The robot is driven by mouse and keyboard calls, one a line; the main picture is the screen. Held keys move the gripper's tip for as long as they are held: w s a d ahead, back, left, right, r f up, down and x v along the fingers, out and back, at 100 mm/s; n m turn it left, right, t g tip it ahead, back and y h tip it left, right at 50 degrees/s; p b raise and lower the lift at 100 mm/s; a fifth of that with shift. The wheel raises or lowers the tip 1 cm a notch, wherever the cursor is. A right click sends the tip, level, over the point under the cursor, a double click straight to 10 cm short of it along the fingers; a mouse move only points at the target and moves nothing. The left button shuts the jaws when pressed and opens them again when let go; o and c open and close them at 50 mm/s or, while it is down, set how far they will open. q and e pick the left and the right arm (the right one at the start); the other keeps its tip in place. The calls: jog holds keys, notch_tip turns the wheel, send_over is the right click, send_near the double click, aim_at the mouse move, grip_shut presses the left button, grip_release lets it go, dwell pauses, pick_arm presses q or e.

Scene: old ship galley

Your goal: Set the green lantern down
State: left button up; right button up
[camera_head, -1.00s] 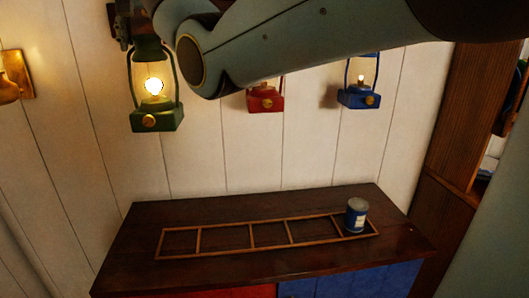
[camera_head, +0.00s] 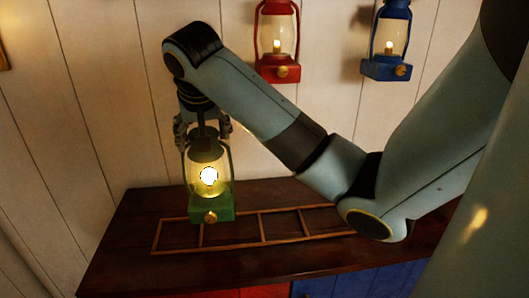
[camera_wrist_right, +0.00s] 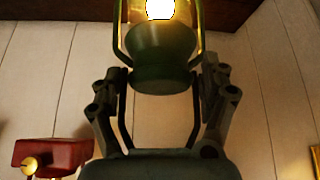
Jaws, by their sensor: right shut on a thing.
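The green lantern (camera_head: 212,213) is lit and hangs upright from my right gripper (camera_head: 203,127), over the left part of a wooden divided frame (camera_head: 262,229) on the dark counter. I cannot tell whether its base touches the frame or hangs just above it. In the right wrist view the green lantern (camera_wrist_right: 162,62) shows between the two fingers of my right gripper (camera_wrist_right: 163,80), which is shut on it near its top. The frame's right end is hidden behind my right arm. My left gripper is not in view.
A red lantern (camera_head: 277,70) and a blue lantern (camera_head: 386,68) hang on the white plank wall behind; the red one shows in the right wrist view (camera_wrist_right: 52,154). The dark counter (camera_head: 130,245) is bare left of the frame.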

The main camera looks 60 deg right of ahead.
jog(key=shift+f, duration=0.2)
jog(key=w+a+f+p, duration=0.2)
jog(key=w+a+f, duration=0.3)
jog(key=w+f, duration=0.5)
jog(key=shift+w+f, duration=0.25)
jog(key=shift+f, duration=0.25)
jog(key=o, duration=1.7)
jog(key=shift+s+f, duration=0.1)
jog(key=shift+c, duration=0.2)
jog(key=v, duration=1.2)
